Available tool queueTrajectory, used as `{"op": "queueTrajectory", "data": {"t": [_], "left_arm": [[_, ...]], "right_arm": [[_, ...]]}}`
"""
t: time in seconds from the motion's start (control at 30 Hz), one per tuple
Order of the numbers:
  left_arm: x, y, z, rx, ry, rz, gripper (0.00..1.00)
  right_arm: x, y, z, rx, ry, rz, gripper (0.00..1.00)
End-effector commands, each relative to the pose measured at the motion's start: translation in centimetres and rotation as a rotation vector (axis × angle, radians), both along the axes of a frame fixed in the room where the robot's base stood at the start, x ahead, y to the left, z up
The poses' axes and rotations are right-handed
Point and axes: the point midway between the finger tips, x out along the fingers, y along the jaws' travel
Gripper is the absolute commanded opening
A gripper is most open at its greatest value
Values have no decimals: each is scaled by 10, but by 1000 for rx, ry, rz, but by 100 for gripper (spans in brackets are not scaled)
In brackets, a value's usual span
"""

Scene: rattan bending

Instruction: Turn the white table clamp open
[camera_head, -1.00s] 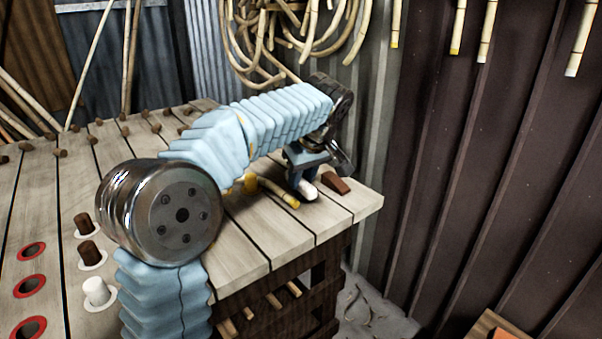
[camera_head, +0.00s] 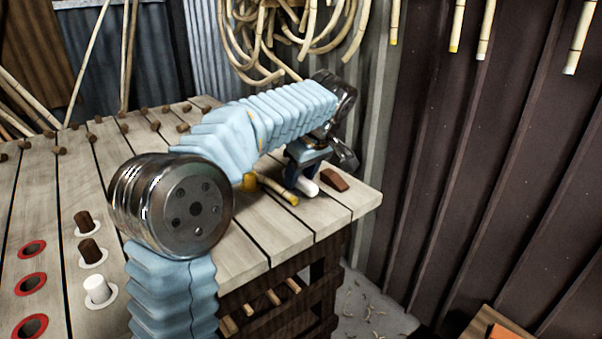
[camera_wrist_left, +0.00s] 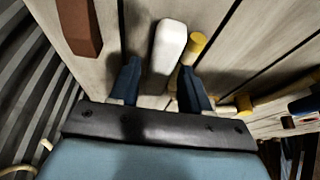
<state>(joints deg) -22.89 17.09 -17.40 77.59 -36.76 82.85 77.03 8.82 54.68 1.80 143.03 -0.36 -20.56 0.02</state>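The white table clamp (camera_head: 307,186) is a small rounded white bar near the table's right corner. It also shows in the left wrist view (camera_wrist_left: 168,45), lying lengthwise ahead of and partly between my left gripper's fingers. My left gripper (camera_head: 304,169) is just above the clamp, with its dark blue fingers apart. In the wrist view the left gripper (camera_wrist_left: 159,75) shows a gap between its left finger and the clamp; the right finger is closer to it. Whether that finger touches the clamp is unclear. My right gripper is not in view.
A red-brown wedge (camera_head: 334,180) lies right of the clamp, and a yellow-tipped rattan piece (camera_head: 277,190) lies left of it. A dark corrugated wall (camera_head: 490,170) stands to the right.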

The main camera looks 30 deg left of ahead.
Motion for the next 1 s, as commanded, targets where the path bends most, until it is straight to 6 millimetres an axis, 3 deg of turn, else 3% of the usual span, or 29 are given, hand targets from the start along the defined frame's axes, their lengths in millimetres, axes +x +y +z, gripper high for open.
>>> {"op": "queueTrajectory", "data": {"t": [0.3, 0.43, 0.8, 1.0], "left_arm": [[0, 0, 1, 1, 0, -1, 53], [-1, -4, 12, 1, -1, -3, 53], [-13, -35, 91, 1, -4, -2, 53], [-17, -46, 119, 2, -1, -1, 53]], "right_arm": [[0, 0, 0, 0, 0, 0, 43], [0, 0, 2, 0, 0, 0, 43], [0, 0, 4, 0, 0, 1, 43], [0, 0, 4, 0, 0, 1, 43]]}}
